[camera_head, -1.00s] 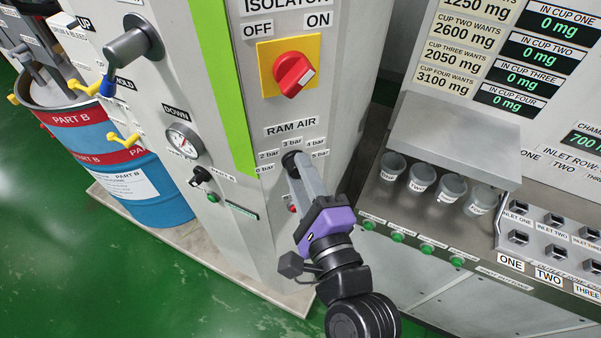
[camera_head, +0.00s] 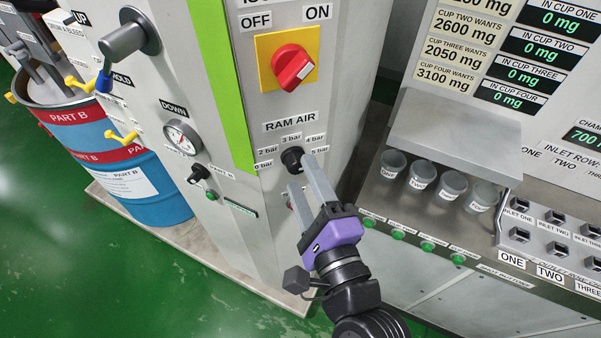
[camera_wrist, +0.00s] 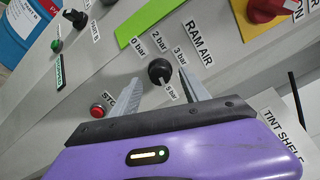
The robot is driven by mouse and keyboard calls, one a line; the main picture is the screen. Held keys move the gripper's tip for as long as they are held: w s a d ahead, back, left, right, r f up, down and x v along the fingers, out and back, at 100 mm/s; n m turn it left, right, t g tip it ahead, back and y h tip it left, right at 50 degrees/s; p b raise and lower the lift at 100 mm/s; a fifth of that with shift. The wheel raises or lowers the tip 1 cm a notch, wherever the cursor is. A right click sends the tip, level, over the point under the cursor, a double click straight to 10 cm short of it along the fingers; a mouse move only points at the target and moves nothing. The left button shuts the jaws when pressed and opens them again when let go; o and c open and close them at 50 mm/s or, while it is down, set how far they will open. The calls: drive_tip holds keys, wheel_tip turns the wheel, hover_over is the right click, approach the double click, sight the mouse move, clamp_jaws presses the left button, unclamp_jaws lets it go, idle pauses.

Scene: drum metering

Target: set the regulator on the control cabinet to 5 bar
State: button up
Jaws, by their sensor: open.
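The regulator is a small black knob (camera_head: 292,158) under the RAM AIR label (camera_head: 290,122) on the grey control cabinet (camera_head: 238,230). Labels from 0 bar to 5 bar arc around it. In the wrist view the knob (camera_wrist: 160,72) shows a pale mark that appears to point toward the 5 bar label (camera_wrist: 171,92). The 4 bar label is not readable there. My gripper (camera_head: 301,174) is open and empty, its two fingers apart. In the wrist view the gripper (camera_wrist: 160,80) has one finger on either side of the knob, with gaps between; the fingertips' exact depth is unclear.
A red isolator switch (camera_head: 293,67) on a yellow plate sits above the knob. A red button (camera_wrist: 98,110) is below it. A pressure gauge (camera_head: 181,137) and a blue drum (camera_head: 135,180) are left; the metering bench with several cups (camera_head: 422,176) is right.

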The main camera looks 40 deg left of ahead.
drive_tip(key=shift+b+v, duration=0.7)
drive_tip(key=shift+v, duration=2.05)
drive_tip(key=w+d+f+n+t+h+b, duration=0.1)
drive_tip(key=d+f+n+t+h, duration=0.2)
drive_tip(key=d, duration=0.6)
drive_tip(key=d+f+n+t+h, duration=0.1)
drive_tip(key=d+n+t+h, duration=0.1)
drive_tip(key=d+t+h, duration=0.5)
drive_tip(key=s+d+f+n+g+h+b, duration=0.1)
drive_tip(key=s+d+f+n+h, duration=0.1)
drive_tip(key=s+d, duration=0.4)
drive_tip(key=s+d+f+n+g+h+b, duration=0.1)
drive_tip(key=s+d+f, duration=0.4)
drive_tip(key=d, duration=0.6)
drive_tip(key=s+n+h+b, duration=0.1)
drive_tip(key=s+n, duration=0.1)
drive_tip(key=shift+s+n, duration=0.2)
drive_tip(key=shift+n, duration=0.1)
drive_tip(key=s+f, duration=0.1)
drive_tip(key=s, duration=0.1)
drive_tip(key=s+d+f+g+h, duration=0.1)
drive_tip(key=s, duration=0.1)
drive_tip(key=s+d+f+g, duration=0.1)
drive_tip(key=s, duration=0.1)
drive_tip(key=shift+s+d+f+b, duration=0.1)
drive_tip(key=shift+d+f+b, duration=0.15)
drive_tip(key=shift+b, duration=0.15)
drive_tip(key=shift+c, duration=0.2)
